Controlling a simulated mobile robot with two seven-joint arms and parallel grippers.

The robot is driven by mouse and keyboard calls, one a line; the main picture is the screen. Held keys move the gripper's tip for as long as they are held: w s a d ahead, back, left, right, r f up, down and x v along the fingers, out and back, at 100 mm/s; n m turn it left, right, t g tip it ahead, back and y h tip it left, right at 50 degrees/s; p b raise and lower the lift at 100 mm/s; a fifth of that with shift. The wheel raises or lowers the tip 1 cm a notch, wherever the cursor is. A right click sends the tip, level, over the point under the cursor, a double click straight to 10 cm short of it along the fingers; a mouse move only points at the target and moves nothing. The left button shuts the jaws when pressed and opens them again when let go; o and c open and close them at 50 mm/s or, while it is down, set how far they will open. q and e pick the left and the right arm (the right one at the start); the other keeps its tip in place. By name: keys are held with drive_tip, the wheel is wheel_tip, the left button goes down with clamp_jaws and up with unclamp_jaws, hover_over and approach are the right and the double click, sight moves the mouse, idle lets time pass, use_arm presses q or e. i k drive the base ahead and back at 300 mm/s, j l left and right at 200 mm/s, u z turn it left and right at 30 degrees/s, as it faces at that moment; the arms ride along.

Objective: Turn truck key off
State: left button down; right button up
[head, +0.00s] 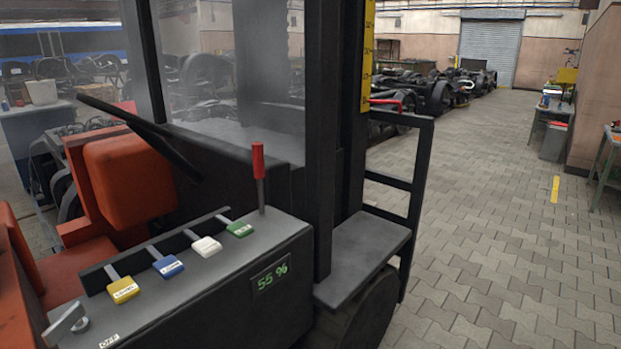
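The truck (215,285) is an orange and black forklift that fills the left and middle of the head view. A grey key (68,322) sits in a round switch at the front left corner of its dark console. A white label reading "OFF" (109,341) lies just right of the key, at the bottom edge. The key's handle is tilted up to the right; I cannot tell its switch position. Neither of my grippers is in view.
Yellow, blue, white and green levers (169,266) line the console, with a red-handled lever (258,163) behind. A black steering wheel (140,135) is at the left. Paved floor (490,240) is open at the right; workbenches (552,112) stand along the right wall.

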sight(72, 320)
drive_tip(key=u, duration=1.45)
